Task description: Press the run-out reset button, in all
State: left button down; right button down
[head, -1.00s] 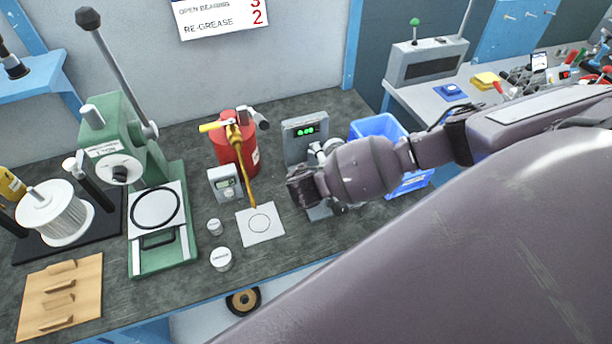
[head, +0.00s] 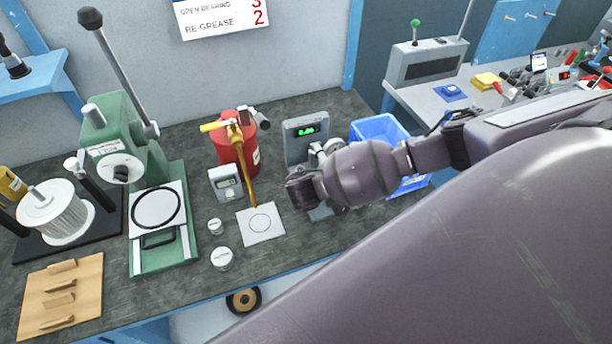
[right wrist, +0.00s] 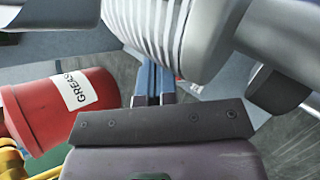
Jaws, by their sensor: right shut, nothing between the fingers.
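The grey run-out gauge (head: 295,150) with a lit green display (head: 307,130) stands at the back of the bench in the head view. My right arm covers its lower front, and I cannot make out the reset button. My right gripper's fingers are hidden in the head view behind the wrist. I cannot tell whether the fingertips touch anything. My left gripper is not in view.
A red grease can (head: 238,155) stands left of the gauge; it also shows in the right wrist view (right wrist: 55,108). A blue bin (head: 375,128) is to the right. A small grey meter (head: 226,184), white card (head: 260,224) and green press (head: 125,140) are further left.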

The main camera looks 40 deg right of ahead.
jog(key=shift+s+d+f, duration=0.35)
jog(key=shift+d+f, duration=0.05)
jog(key=shift+f, duration=0.25)
jog(key=shift+r, duration=0.1)
jog(key=shift+w+d+r+p, duration=0.1)
jog(key=shift+d+r+p, duration=0.15)
jog(key=shift+r+p, duration=0.4)
jog(key=shift+r, duration=0.1)
jog(key=shift+s+d, duration=0.15)
jog(key=shift+s, duration=0.1)
